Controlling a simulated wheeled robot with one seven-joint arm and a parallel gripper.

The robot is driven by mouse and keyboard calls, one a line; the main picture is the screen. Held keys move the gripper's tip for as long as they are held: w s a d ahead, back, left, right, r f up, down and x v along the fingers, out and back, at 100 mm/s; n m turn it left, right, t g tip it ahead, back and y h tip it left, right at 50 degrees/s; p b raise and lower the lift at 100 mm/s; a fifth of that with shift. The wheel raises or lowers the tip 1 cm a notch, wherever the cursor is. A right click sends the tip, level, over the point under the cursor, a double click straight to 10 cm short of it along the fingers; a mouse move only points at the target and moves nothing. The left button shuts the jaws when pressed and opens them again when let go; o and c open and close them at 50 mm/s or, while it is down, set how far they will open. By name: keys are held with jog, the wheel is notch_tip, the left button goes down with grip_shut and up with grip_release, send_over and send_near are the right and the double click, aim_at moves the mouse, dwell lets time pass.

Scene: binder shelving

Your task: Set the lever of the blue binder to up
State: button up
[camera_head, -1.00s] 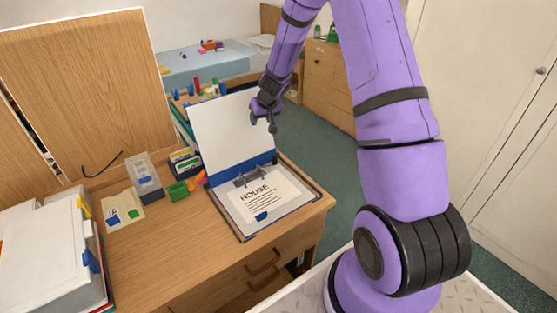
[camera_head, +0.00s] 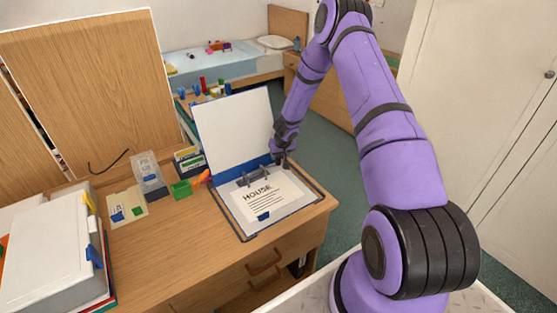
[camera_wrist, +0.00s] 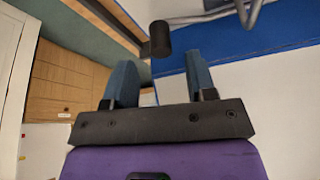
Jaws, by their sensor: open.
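The blue binder (camera_head: 225,205) lies open on the desk, its cover raised at the back with a white inside. A sheet reading "HOUSE" lies in it. The grey lever mechanism (camera_head: 252,177) sits near the spine, above the sheet. My gripper (camera_head: 281,158) is low at the mechanism's right end, by the binder's right edge. In the wrist view my gripper (camera_wrist: 160,82) is open, its two blue-grey fingers apart. A dark cylindrical knob (camera_wrist: 160,38) on a grey rod shows just beyond the gap between the fingertips, apparently the lever's end. I cannot tell whether they touch.
The wooden desk (camera_head: 165,245) holds a stack of binders (camera_head: 50,250) at left, a green box (camera_head: 181,189) and a clear container (camera_head: 150,175). The desk's right edge is close to the binder. Green floor and a bed (camera_head: 225,62) lie beyond.

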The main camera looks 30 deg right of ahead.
aim_at(279, 158)
jog(key=shift+x, duration=2.3)
grip_shut()
